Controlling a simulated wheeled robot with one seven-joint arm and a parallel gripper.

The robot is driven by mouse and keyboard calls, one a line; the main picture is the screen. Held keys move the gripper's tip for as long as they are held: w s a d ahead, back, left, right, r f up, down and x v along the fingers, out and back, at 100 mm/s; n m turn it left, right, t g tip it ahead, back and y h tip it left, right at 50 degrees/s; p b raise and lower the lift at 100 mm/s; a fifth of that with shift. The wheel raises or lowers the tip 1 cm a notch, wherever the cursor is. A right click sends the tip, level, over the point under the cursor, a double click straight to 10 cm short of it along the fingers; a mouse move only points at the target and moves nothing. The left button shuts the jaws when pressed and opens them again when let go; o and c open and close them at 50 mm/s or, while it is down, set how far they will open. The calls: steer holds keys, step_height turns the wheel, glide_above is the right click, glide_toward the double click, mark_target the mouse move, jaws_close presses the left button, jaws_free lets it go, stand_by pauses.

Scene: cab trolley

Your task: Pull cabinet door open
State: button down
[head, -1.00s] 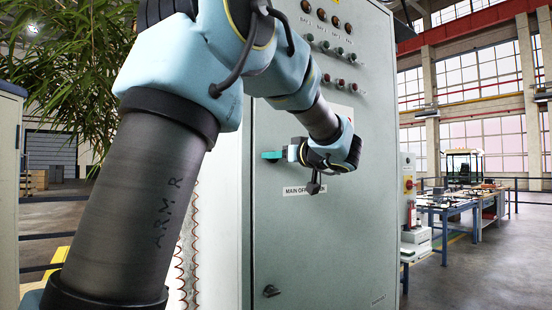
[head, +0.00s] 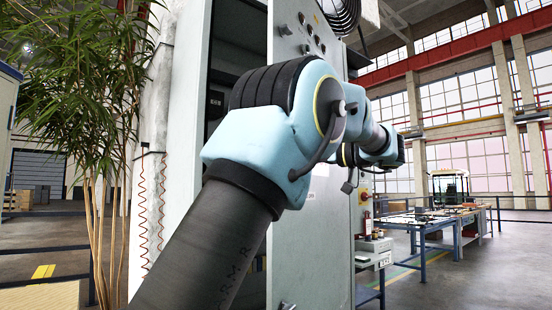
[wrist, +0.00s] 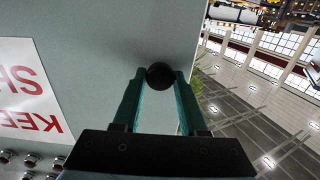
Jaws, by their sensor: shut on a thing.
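The grey cabinet door (head: 318,245) stands open in the head view, swung out from the cabinet (head: 190,60). A dark interior (head: 228,55) shows behind it. The door also fills the left of the wrist view (wrist: 110,50), with an upside-down white sign with red letters (wrist: 28,88). My gripper (wrist: 160,80) has its two green fingers on either side of a round black knob (wrist: 160,75) near the door's edge and is shut on it. In the head view my arm hides the fingers and the knob.
A leafy plant (head: 75,110) stands left of the cabinet, with red coiled cables (head: 142,205) between. A fan (head: 340,12) shows at the top. Blue-framed tables (head: 425,222) and a red extinguisher (head: 366,222) stand at the right. Open floor (head: 480,275) lies at front right.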

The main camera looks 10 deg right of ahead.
steer(key=s+d+n+g+y+p, duration=0.1)
steer(key=s+d+g+p, duration=0.1)
steer(key=s+d+p, duration=0.2)
steer(key=shift+s+d+n+y+p, duration=0.35)
steer(key=shift+s+d, duration=1.1)
steer(key=shift+d, duration=1.5)
steer(key=shift+c, duration=2.4)
jaws_free()
steer(key=p+v, duration=0.5)
steer(key=v, duration=0.5)
steer(key=shift+d, duration=0.35)
steer(key=shift+s, duration=0.15)
